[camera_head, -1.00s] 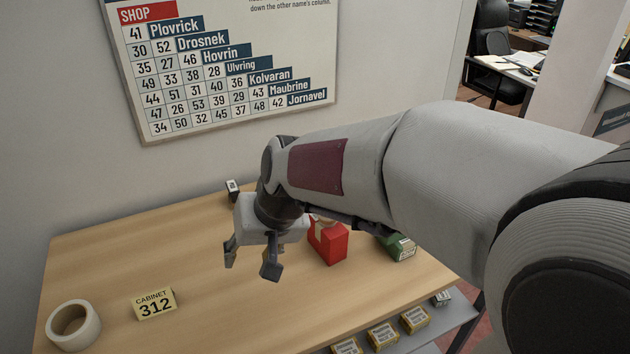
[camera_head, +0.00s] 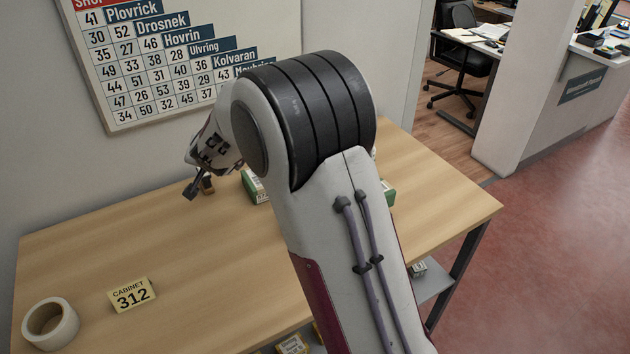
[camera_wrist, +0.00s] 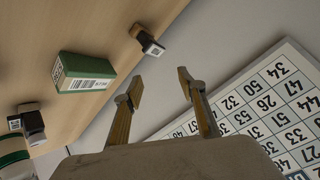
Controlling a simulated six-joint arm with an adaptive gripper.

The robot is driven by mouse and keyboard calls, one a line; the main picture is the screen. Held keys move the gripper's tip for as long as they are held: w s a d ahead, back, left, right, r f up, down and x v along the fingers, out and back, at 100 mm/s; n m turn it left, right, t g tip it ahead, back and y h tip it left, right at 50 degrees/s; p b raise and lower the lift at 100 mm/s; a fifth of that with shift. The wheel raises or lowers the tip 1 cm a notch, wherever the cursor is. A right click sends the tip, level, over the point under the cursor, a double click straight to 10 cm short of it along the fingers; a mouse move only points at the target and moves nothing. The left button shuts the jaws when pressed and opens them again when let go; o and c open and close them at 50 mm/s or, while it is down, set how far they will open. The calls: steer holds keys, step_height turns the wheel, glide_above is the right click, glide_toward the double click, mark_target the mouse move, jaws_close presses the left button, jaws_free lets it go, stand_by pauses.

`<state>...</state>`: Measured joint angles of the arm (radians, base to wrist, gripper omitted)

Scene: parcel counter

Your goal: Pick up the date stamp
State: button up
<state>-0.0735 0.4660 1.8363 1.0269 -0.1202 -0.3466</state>
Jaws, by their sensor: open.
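In the wrist view, a small dark block with a brown part and a white label (camera_wrist: 148,42) stands near the table's back edge. A second small dark item with a white label (camera_wrist: 31,122) lies at the left. Either could be the date stamp; I cannot tell which. My gripper (camera_wrist: 160,82) is open and empty, with its fingers apart and clear of both items. In the head view, my gripper (camera_head: 198,188) hangs by the back edge of the table, partly hidden. A small brown and dark item (camera_head: 207,185) shows just beside its visible finger.
A green box with a barcode label (camera_wrist: 85,73) lies between the two small items. A wall number board (camera_wrist: 265,105) stands behind. The table (camera_head: 200,265) is clear around the card.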

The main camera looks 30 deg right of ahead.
steer(key=w+d+f+m+h, duration=0.1)
steer(key=d+m+h, duration=0.1)
steer(key=d, duration=0.2)
steer(key=w+d+f+m+g+h, duration=0.1)
steer(key=d+m+h, duration=0.1)
steer(key=d, duration=0.3)
steer(key=w+d+f+m+h, duration=0.1)
steer(key=d+f+h, duration=0.1)
steer(key=d+h, duration=0.1)
steer(key=shift+w+d+f+m+g+h, duration=0.1)
steer(key=shift+w+d+m+g+h, duration=0.1)
steer(key=shift+d, duration=0.25)
steer(key=shift+w+d+m+g+h, duration=0.1)
steer(key=shift+d+m+h, duration=0.1)
steer(key=shift+d, duration=0.2)
steer(key=s+d+r+m+g+h, duration=0.2)
steer(key=s+d+g, duration=0.2)
steer(key=s, duration=0.2)
steer(key=s+d+r+m+g+h, duration=0.1)
steer(key=s+d+m+g+h, duration=0.1)
steer(key=s, duration=0.4)
steer(key=shift+d+r+g+h, duration=0.4)
steer(key=shift+d+g+h, duration=0.2)
steer(key=shift+d+g, duration=0.4)
steer(key=shift+f, duration=0.15)
steer(key=shift+f, duration=1.65)
